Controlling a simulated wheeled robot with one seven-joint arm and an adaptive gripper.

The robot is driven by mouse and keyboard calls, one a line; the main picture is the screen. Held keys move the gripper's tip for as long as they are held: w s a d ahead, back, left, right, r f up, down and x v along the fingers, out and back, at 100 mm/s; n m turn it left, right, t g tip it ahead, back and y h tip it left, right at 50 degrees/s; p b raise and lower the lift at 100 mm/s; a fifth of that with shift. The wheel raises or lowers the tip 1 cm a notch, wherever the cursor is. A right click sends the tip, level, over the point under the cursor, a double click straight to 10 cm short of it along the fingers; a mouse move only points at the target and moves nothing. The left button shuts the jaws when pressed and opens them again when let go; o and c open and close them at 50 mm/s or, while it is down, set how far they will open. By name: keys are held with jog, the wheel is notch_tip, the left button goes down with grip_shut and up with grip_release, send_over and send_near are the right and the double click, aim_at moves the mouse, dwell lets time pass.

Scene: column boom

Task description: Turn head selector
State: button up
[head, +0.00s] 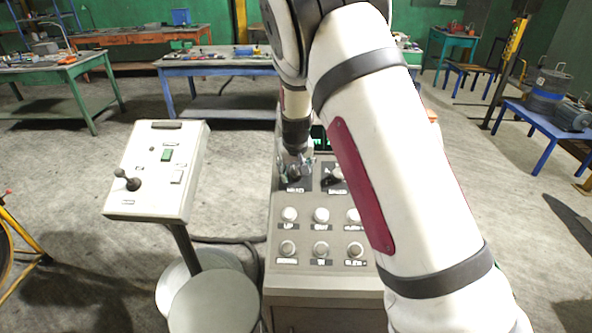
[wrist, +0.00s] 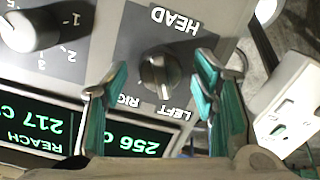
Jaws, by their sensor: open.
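The head selector (wrist: 160,75) is a dark rotary knob on a grey plate marked HEAD, LEFT and RIGHT, and it appears upside down in the wrist view. My gripper (wrist: 164,82) is open, with one teal finger on each side of the knob in the picture. A gap shows between each fingertip and the knob, and I cannot tell the exact height above it. In the head view, my gripper (head: 297,163) hangs over the HEAD plate at the console's upper left and mostly hides the knob.
A numbered white-topped knob (wrist: 32,30) and green displays (wrist: 130,140) are close to the head selector. Several round buttons (head: 321,215) fill the lower console. A tilted panel with a joystick (head: 127,180) stands to the left. My arm covers the console's right side.

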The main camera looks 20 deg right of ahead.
jog(key=shift+w+f, duration=0.1)
jog(key=shift+f, duration=0.1)
jog(key=c, duration=1.2)
jog(key=shift+o, duration=0.2)
jog(key=m, duration=0.5)
jog(key=shift+d+m+y+b, duration=0.1)
jog(key=shift+m+y+b, duration=0.2)
jog(key=shift+y, duration=0.1)
jog(key=m+t, duration=0.1)
jog(key=m, duration=0.5)
